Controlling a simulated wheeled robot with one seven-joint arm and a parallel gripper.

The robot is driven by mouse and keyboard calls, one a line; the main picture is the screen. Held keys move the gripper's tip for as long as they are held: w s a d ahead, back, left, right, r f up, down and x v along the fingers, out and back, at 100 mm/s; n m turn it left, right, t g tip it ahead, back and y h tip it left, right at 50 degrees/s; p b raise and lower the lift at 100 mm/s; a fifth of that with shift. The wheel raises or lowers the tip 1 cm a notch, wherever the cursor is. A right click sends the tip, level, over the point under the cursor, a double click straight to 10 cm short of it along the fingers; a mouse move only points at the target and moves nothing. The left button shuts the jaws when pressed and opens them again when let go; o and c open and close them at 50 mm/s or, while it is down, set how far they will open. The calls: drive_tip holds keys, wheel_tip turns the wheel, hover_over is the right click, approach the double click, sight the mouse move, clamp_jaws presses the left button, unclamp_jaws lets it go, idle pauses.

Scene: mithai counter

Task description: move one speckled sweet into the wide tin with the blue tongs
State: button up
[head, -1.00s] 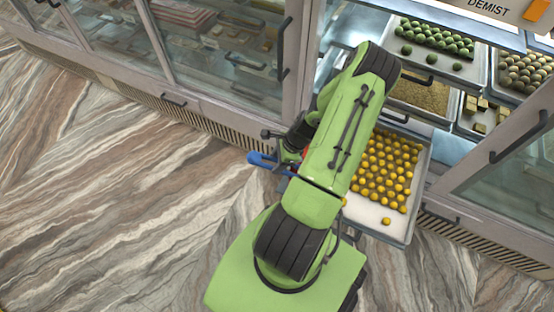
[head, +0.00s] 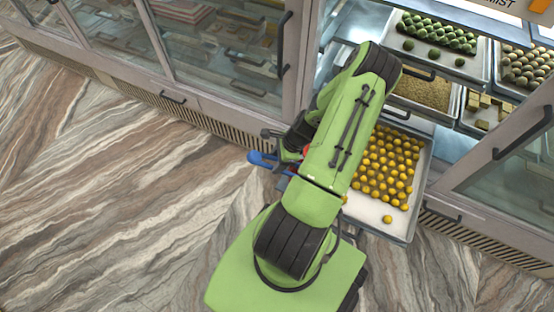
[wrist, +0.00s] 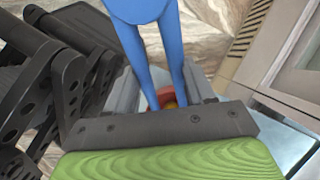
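My gripper (wrist: 162,80) is shut on the blue tongs (wrist: 140,8), whose two legs run down between its grey fingers. The bow end of the tongs also shows in the head view (head: 262,160), left of my arm and above the floor. A red part shows beyond the fingers, with a bit of yellow by it. I cannot tell whether the tongs grip anything. My green arm hides most of the gripper in the head view. Brownish round sweets (head: 528,70) lie in a tray at the upper right; speckles are too small to tell. I cannot make out a wide tin.
A pulled-out tray (head: 372,212) of yellow balls lies right of my arm, with one ball apart near its front. Behind are trays of green balls (head: 440,35), crumbly sweets (head: 425,92) and square pieces (head: 487,108). Glass cases (head: 215,50) stand left; the marbled floor (head: 110,190) is clear.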

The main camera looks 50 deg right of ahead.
wheel_tip(320, 180, up, 10)
drive_tip(key=p, duration=0.9)
